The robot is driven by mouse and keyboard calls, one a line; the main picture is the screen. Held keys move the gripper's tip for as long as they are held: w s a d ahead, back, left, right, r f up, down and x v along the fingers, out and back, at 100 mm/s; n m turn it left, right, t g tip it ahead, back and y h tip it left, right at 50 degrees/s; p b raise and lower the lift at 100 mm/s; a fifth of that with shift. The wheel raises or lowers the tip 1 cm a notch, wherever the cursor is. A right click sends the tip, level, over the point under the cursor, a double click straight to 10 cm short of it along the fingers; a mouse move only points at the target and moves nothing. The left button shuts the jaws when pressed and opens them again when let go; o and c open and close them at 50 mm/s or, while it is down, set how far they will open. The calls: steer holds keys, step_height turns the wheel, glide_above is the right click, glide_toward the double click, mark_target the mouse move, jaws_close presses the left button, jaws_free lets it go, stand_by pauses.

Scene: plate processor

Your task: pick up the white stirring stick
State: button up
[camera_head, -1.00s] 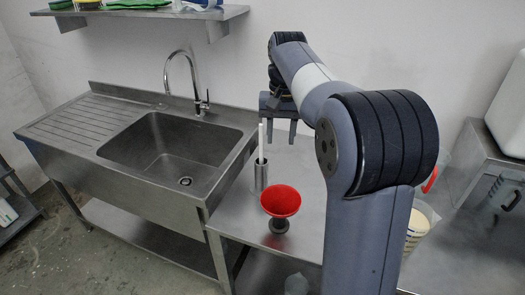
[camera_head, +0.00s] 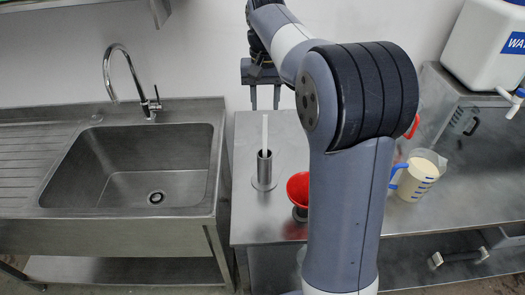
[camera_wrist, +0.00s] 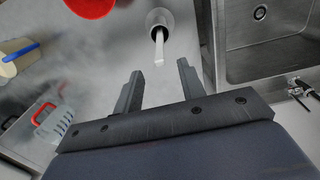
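The white stirring stick (camera_head: 265,133) stands upright in a metal cylinder holder (camera_head: 264,172) on the steel table, left of the red funnel. In the wrist view the stick (camera_wrist: 159,47) points out of the holder (camera_wrist: 160,19) toward my gripper. My gripper (camera_head: 264,106) is above the back of the table, fingers pointing down. In the wrist view my gripper (camera_wrist: 160,80) is open, with an empty gap between its fingers. The stick's tip lies just beyond the fingertips in that picture and is not between the fingers. The stick's lower end is hidden inside the holder.
A red funnel (camera_head: 298,190) stands close to the holder, partly hidden by my arm. A sink (camera_head: 130,165) is at the left. A measuring jug (camera_head: 417,175) with pale contents and a white water container (camera_head: 487,45) are at the right.

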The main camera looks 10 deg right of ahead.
mark_target(265, 128)
step_height(265, 128, down, 9)
steer(key=shift+s+f+p, duration=0.1)
steer(key=shift+s+p, duration=0.05)
steer(key=shift+p, duration=0.55)
jaws_close()
